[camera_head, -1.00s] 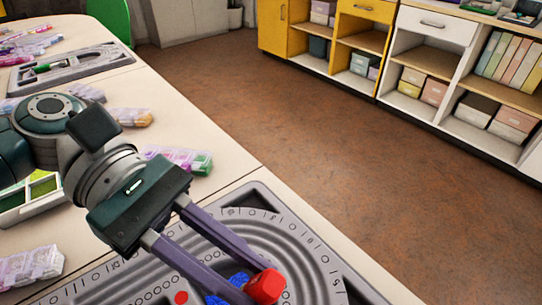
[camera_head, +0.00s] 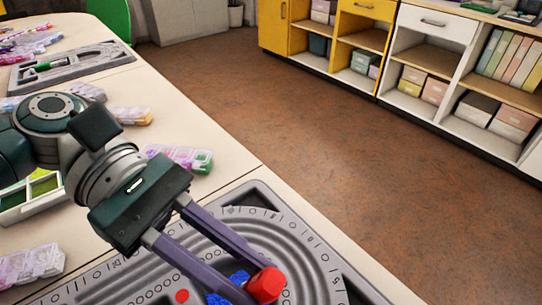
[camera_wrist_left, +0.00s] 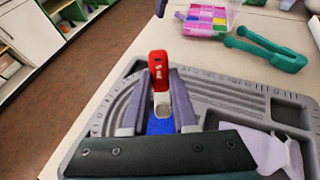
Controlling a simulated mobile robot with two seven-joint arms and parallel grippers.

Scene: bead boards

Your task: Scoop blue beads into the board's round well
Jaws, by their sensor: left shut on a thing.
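The grey bead board (camera_head: 331,262) lies on the table, with curved grooves and printed marks. My left gripper (camera_head: 256,284) is over it, its long purple fingers shut on a red-ended tool (camera_head: 267,285), which I take for the scoop. In the left wrist view the red tool (camera_wrist_left: 158,66) sits between the fingertips, with a pale part below it. Blue beads (camera_head: 217,299) show under and between the fingers on the board, and as a blue patch (camera_wrist_left: 160,126) in the wrist view. The fingers hide much of them. I cannot make out the round well's rim or the scoop's bowl.
Clear bead boxes (camera_head: 184,158) stand along the table, and a white tray (camera_head: 30,204) is behind my left arm. Green-handled pliers (camera_wrist_left: 265,48) lie beyond the board, near a pink bead box (camera_wrist_left: 207,20). A second grey board (camera_head: 75,65) lies further back.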

